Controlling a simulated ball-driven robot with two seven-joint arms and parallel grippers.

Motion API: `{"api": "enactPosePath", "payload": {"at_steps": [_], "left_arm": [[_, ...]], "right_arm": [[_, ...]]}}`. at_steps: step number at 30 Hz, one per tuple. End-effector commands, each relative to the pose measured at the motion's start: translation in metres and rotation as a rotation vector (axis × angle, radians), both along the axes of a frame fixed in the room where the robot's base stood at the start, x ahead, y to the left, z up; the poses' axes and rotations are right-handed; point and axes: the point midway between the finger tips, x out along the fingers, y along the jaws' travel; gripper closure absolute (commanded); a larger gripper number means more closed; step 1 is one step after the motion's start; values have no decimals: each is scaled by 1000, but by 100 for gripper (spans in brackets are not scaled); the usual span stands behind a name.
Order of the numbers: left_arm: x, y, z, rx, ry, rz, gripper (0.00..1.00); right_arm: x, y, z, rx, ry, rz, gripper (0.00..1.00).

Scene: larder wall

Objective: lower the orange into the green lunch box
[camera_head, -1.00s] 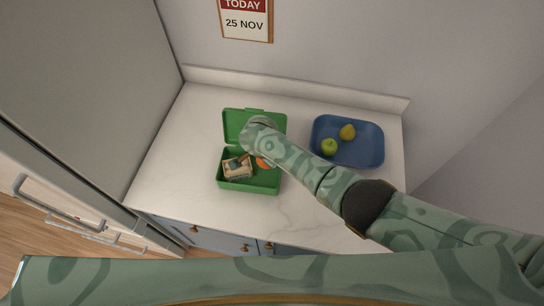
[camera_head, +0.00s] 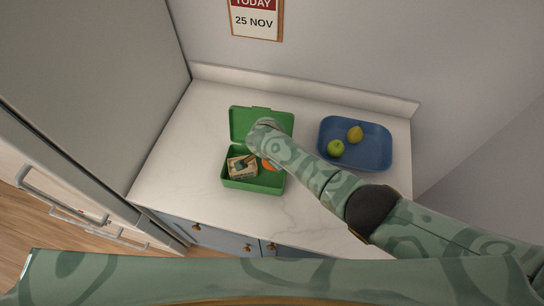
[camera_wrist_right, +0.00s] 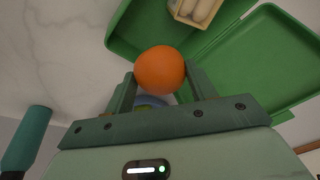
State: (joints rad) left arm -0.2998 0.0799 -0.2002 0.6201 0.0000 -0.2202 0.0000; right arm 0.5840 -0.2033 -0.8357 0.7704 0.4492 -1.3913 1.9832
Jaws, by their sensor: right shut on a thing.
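The green lunch box (camera_head: 254,187) stands on the counter with its lid (camera_head: 285,124) open towards the wall. It also shows in the right wrist view (camera_wrist_right: 150,28). The orange (camera_wrist_right: 160,70) is between the two fingers of my right gripper (camera_wrist_right: 160,84), which is shut on it. In the head view a small part of the orange (camera_head: 267,165) shows over the box's right part, beside my forearm. My wrist hides most of the gripper there. I cannot tell how high the orange is above the box floor. My left gripper is not in view.
A small open carton of food (camera_head: 236,174) sits in the left part of the lunch box. A blue tray (camera_head: 376,158) to the right holds a green apple (camera_head: 336,149) and a yellow-green pear (camera_head: 355,133). The counter left of the box is clear.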

Motion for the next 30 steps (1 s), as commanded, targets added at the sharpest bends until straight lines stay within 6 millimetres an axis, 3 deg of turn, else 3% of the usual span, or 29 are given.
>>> {"api": "enactPosePath", "payload": {"at_steps": [18, 30], "left_arm": [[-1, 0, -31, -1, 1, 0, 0], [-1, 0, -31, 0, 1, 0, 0]], "right_arm": [[0, 0, -38, 0, 0, -1, 71], [0, 0, -39, 1, -1, 0, 71]]}}
